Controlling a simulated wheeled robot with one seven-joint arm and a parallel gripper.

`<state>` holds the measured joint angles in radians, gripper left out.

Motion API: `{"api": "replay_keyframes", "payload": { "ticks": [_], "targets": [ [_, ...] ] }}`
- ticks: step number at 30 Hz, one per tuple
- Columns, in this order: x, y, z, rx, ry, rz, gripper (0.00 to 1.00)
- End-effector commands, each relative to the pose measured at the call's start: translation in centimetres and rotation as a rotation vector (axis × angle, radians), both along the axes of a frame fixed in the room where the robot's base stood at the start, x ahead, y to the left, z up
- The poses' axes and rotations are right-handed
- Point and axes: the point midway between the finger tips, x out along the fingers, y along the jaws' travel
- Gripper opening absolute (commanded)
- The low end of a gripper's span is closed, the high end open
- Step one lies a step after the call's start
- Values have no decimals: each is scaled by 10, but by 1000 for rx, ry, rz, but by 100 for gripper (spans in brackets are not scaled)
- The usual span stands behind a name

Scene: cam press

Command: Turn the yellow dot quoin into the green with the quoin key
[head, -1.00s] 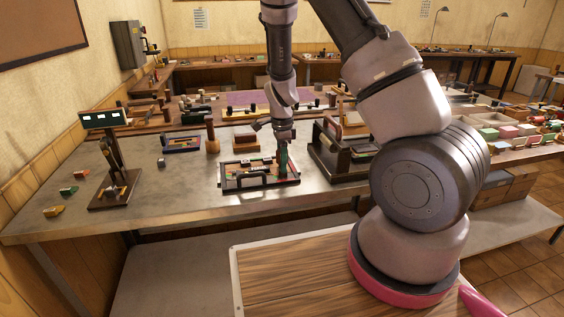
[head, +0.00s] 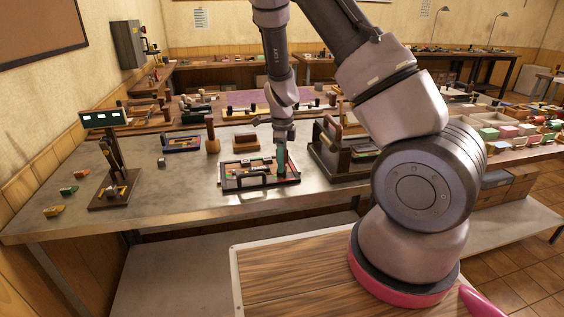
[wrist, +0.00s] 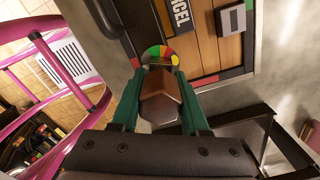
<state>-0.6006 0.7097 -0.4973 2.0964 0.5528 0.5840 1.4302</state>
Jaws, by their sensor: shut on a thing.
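My gripper (head: 281,172) points down over the right part of a dark frame (head: 232,187) on the bench. In the wrist view its green fingers (wrist: 160,105) are shut on the brown, wood-like handle of the quoin key (wrist: 160,100). Beyond the handle shows an arc-shaped dial (wrist: 155,52) with red, yellow and green parts, and a yellow spot at its right. The handle and fingers hide the rest of the dial. I cannot see the key's tip or whether it sits in the quoin.
A dark press-like stand (head: 325,160) is close on the right. A gauge stand (head: 115,185) is at left. The bench between is mostly clear.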

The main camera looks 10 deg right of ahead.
Motion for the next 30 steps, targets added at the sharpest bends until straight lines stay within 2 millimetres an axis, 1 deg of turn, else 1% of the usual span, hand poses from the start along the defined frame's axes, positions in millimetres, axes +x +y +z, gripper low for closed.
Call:
{"api": "replay_keyframes", "payload": {
  "ticks": [3, 5, 12, 18, 26, 30],
  "targets": [
    [0, 0, 0, -2, 0, -129, 0],
    [0, 0, 0, -2, 0, -178, 0],
    [0, 0, 0, -1, 0, -202, 0],
    [0, 0, 0, -1, 0, -391, 0],
    [0, 0, 0, -2, -1, -422, 0],
    [0, 0, 0, -2, -1, -572, 0]
  ]
}}
